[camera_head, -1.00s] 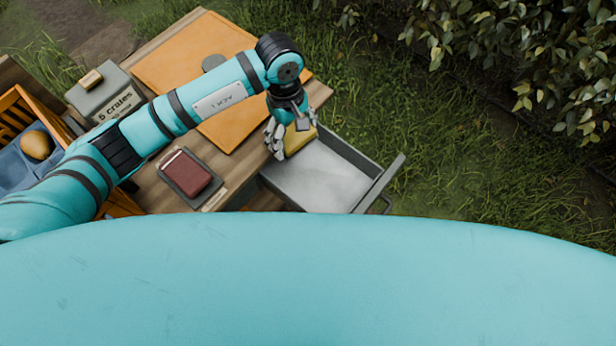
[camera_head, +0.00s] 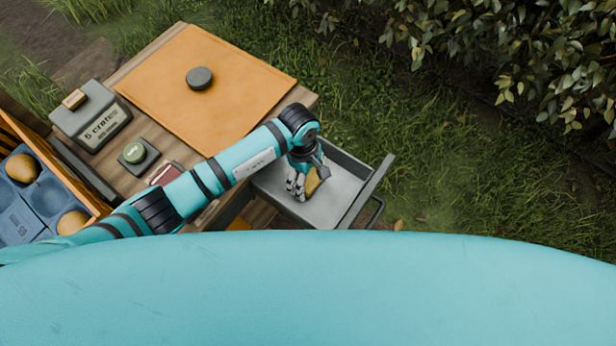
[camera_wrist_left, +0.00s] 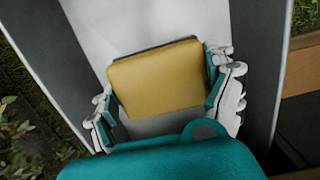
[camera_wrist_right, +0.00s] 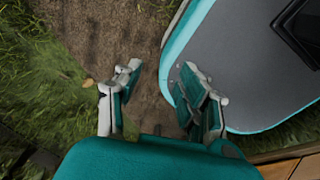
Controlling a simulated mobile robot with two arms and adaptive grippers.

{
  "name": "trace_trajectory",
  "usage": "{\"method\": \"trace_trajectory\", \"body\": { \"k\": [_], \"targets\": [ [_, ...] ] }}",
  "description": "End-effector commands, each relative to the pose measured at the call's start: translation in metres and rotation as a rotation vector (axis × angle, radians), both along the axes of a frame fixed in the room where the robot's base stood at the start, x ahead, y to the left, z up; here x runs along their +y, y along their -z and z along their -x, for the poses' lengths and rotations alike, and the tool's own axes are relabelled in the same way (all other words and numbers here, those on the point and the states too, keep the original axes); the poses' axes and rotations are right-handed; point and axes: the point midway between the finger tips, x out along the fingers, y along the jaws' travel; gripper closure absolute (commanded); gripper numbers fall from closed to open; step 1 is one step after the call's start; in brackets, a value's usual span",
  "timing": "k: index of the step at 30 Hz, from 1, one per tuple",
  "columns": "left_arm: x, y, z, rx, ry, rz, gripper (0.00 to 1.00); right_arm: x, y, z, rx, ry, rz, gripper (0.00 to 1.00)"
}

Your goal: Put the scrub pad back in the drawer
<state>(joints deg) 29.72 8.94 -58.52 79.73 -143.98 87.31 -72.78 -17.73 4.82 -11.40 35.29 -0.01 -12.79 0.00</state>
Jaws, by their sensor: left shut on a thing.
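The scrub pad (camera_head: 316,180) is yellow with a dark layer on one face. In the left wrist view the pad (camera_wrist_left: 157,78) shows large between the fingers of my left gripper (camera_wrist_left: 165,95). My left gripper (camera_head: 304,185) is shut on it, inside the outline of the open grey drawer (camera_head: 345,187). The drawer floor (camera_wrist_left: 150,25) shows behind the pad; I cannot tell if the pad touches it. My right gripper (camera_wrist_right: 160,95) shows only in its wrist view, its fingers apart with nothing between them, over dirt ground.
Grass lies beyond the drawer.

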Motion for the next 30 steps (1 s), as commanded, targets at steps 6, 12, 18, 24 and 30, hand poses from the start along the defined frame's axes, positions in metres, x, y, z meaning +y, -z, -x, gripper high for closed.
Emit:
{"method": "trace_trajectory", "body": {
  "k": [6, 12, 18, 24, 30],
  "targets": [
    [0.0, 0.025, 0.001, 0.002, -0.001, 0.001, 0.4, 0.001, -0.002, -0.005, -0.007, 0.0, -0.001, 0.6],
    [0.0, 0.026, 0.0, 0.001, 0.0, 0.001, 0.4, 0.003, -0.002, -0.012, -0.018, 0.001, -0.005, 0.6],
    [0.0, 0.028, 0.0, 0.001, 0.0, 0.001, 0.06, 0.007, 0.0, -0.013, -0.02, 0.002, -0.01, 0.6],
    [0.0, 0.028, 0.0, 0.001, 0.0, 0.0, 0.0, 0.008, 0.0, -0.012, -0.019, 0.001, -0.01, 0.6],
    [0.0, 0.023, 0.0, 0.001, 0.0, 0.001, 0.0, 0.008, -0.003, -0.012, -0.019, 0.001, -0.01, 0.6]
  ]
}}
